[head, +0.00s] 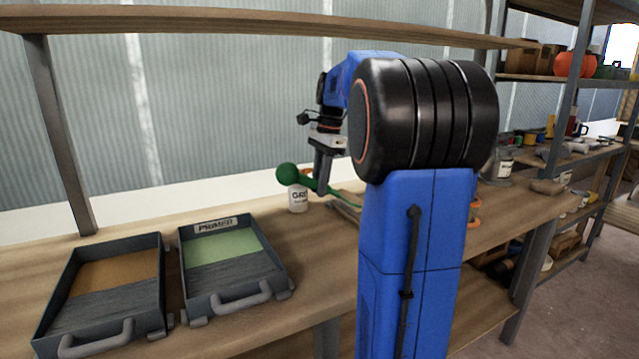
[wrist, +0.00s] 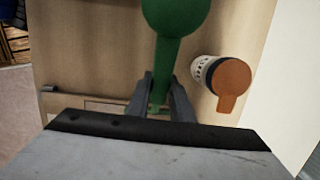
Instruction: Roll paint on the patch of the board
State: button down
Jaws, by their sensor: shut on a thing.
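My gripper (head: 322,178) is shut on a green tool with a rounded, bulbous end (head: 289,175), held above the bench. In the wrist view the fingers (wrist: 160,98) pinch its narrow part, and the bulb (wrist: 176,14) points to the top edge. I take this tool to be the roller; its far end is mostly hidden. A tray labelled PRIMER (head: 282,279) holds pale green paint. Another tray (head: 161,293) to its left holds orange-brown paint. A thin flat frame lies by the gripper, mostly hidden by my arm; I cannot tell whether it is the board.
In the wrist view a can with a brown top (wrist: 222,74) is right of the fingers. A shelf (head: 250,30) crosses above the bench. The bench in front of the can is clear.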

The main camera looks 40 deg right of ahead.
jog(key=shift+f, duration=0.55)
jog(key=shift+d, duration=0.1)
jog(key=shift+s+d+r, duration=0.1)
jog(key=shift+s+d, duration=0.1)
jog(key=shift+d, duration=0.55)
jog(key=shift+s+d+f, duration=0.1)
jog(key=shift+s+d, duration=0.05)
jog(key=shift+d, duration=0.6)
jog(key=shift+s+d+r, duration=0.1)
jog(key=shift+s+d, duration=0.1)
jog(key=shift+d, duration=0.55)
jog(key=shift+s+d, duration=0.2)
jog(key=shift+d, duration=0.55)
jog(key=shift+s+d, duration=0.15)
jog(key=shift+d, duration=0.65)
jog(key=shift+s+d, duration=0.2)
jog(key=shift+d, duration=0.55)
jog(key=shift+d, duration=0.1)
jog(key=shift+s+d, duration=0.2)
jog(key=shift+d, duration=0.55)
jog(key=shift+s+d, duration=0.15)
jog(key=shift+d, duration=0.6)
jog(key=shift+s+d, duration=0.2)
jog(key=shift+d, duration=0.55)
jog(key=shift+a, duration=0.1)
